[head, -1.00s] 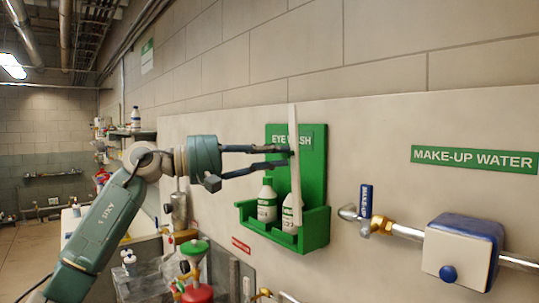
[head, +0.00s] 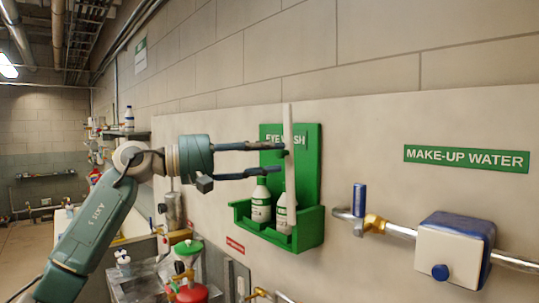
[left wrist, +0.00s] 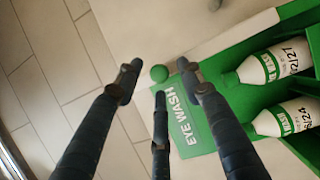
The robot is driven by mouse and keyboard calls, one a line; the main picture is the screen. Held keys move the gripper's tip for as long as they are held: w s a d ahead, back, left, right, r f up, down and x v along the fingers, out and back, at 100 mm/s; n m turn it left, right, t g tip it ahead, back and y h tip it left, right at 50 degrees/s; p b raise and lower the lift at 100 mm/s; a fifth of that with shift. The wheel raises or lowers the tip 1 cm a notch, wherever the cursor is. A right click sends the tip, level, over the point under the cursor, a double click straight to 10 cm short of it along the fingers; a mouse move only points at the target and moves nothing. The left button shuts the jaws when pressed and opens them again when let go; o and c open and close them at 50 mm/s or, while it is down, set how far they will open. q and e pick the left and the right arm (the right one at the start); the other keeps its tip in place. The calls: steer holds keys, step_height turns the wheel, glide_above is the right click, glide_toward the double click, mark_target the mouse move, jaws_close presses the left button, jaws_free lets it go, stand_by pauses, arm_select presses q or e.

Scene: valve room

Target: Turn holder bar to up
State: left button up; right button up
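The holder bar (head: 288,130) is a thin pale bar in the head view. It stands nearly upright in front of the green eye wash board (head: 310,160), its top above the board's edge and its lower end by the bottles. My left gripper (head: 281,160) is open at the bar's left side, its fingertips close to it; contact cannot be told. My right gripper is out of view.
Two white bottles, left (head: 261,204) and right (head: 281,215), stand in the green tray (head: 310,230). To the right are a pipe with a blue-handled valve (head: 359,200) and a blue-white box (head: 455,250). A cluttered bench is below my left arm.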

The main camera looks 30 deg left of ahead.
arm_select(q)
steer(key=v, duration=1.1)
steer(key=shift+s+a, duration=0.15)
